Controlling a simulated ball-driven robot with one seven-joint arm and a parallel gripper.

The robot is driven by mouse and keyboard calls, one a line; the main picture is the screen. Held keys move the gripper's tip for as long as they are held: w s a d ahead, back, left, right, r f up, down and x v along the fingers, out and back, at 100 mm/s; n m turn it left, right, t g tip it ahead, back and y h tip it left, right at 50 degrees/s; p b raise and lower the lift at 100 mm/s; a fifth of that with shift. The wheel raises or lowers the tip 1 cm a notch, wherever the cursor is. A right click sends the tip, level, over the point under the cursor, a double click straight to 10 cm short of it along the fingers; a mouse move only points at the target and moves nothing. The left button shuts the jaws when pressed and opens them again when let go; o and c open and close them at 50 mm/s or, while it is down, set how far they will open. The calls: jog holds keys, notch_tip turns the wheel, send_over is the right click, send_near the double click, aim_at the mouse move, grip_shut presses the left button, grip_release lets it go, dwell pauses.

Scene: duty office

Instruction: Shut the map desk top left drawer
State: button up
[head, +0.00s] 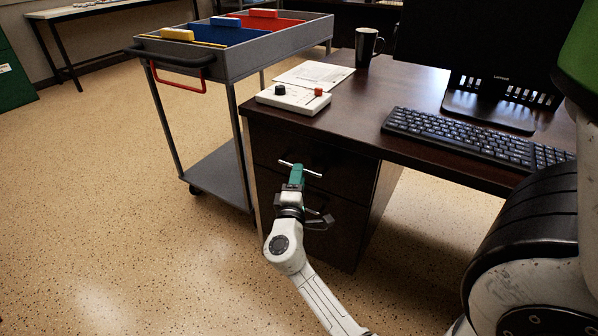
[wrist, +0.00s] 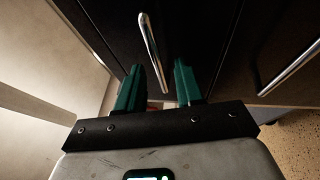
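The map desk (head: 410,85) has a dark wooden top and a stack of drawers at its left end. The top left drawer (head: 338,165) has a dark front and a silver bar handle (head: 314,173). I see no clear gap around this front, so I cannot tell how far it stands out. My gripper (head: 297,170) is at this handle, its green fingers pointing at the front. In the wrist view my gripper (wrist: 159,72) has its fingers apart, with a silver handle (wrist: 150,40) beyond and between the tips. Contact cannot be told.
A grey trolley (head: 239,62) with coloured dividers stands close to the desk's left side. A white control box (head: 294,98), papers (head: 318,73), a black mug (head: 367,45), a keyboard (head: 470,138) and a monitor (head: 475,35) are on the desk. The speckled floor (head: 110,190) at left is clear.

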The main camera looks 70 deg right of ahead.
jog(key=v, duration=0.8)
jog(key=shift+a+p, duration=0.15)
jog(key=shift+p, duration=0.3)
jog(key=shift+s, duration=0.1)
